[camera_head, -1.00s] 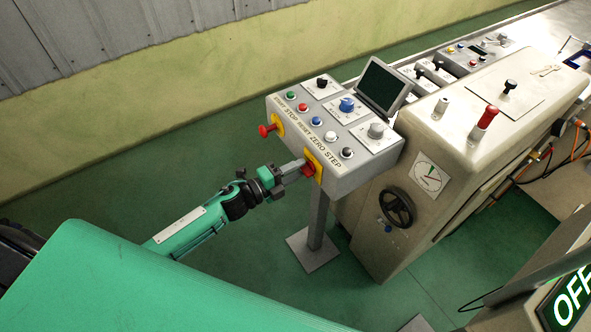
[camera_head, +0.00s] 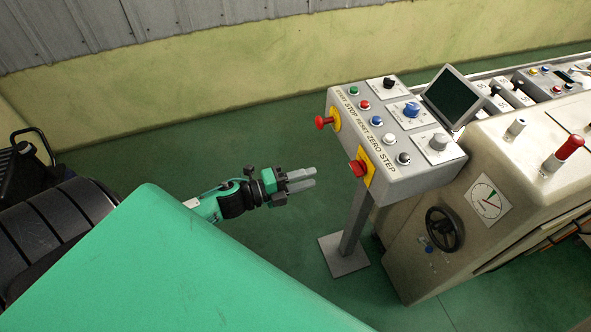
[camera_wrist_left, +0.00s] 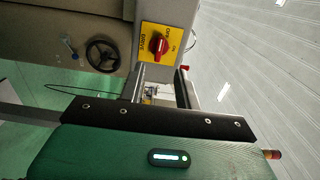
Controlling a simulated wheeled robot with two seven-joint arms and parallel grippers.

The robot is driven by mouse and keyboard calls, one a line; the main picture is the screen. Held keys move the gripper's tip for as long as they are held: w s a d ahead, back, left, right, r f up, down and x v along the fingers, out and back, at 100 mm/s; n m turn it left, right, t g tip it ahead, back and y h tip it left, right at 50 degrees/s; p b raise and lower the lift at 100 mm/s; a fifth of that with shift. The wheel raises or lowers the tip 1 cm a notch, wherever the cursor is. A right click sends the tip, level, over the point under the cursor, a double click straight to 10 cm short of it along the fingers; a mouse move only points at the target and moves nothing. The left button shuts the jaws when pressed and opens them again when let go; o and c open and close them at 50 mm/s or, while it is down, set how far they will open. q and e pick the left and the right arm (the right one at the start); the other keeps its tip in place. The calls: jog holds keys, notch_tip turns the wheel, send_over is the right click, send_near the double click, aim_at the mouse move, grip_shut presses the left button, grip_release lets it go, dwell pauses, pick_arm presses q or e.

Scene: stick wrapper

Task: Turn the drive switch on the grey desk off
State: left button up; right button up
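The grey desk (camera_head: 408,166) is a tilted control box on a post. Two red knobs on yellow plates are on its near side. The farther one is a red mushroom button (camera_head: 323,121). My left gripper (camera_head: 303,179) is left of the switch, clear of it, pointing at the desk. Its fingers (camera_wrist_left: 160,84) are apart and empty. My right gripper is not in view.
Coloured buttons and grey, blue and black knobs cover the desk top, with a small screen (camera_head: 452,98) behind. A beige machine with a black handwheel (camera_head: 443,229) stands right of the desk post. Green floor (camera_head: 190,150) is free on the left.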

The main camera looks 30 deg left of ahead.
pick_arm(q)
jog(key=shift+v, duration=1.2)
jog(key=a+f+n+y, duration=0.3)
jog(key=a+f+n, duration=0.1)
jog(key=f, duration=0.4)
jog(key=a+f+n+y, duration=0.3)
jog(key=f+n, duration=0.1)
jog(key=f, duration=0.4)
jog(key=s+a+f+n+g+y, duration=0.2)
jog(key=s+f+n, duration=0.1)
jog(key=f, duration=0.6)
jog(key=s+a+f+n+g+y, duration=0.1)
jog(key=s+f+n+y, duration=0.15)
jog(key=f, duration=0.65)
jog(key=s+d+f+n+g, duration=0.2)
jog(key=s+f+n+g, duration=0.3)
jog(key=s+f, duration=0.9)
jog(key=s+d+f+n+g, duration=0.2)
jog(key=s+d+f, duration=0.2)
jog(key=s, duration=0.5)
jog(key=s+d+f+n+g, duration=0.2)
jog(key=s+d+f+g, duration=0.1)
jog(key=s, duration=0.6)
jog(key=shift+s+d+f, duration=0.3)
jog(key=shift+d+f, duration=0.55)
jog(key=shift+f, duration=0.05)
jog(key=shift+w+n+y, duration=0.1)
jog(key=shift+n+y, duration=0.15)
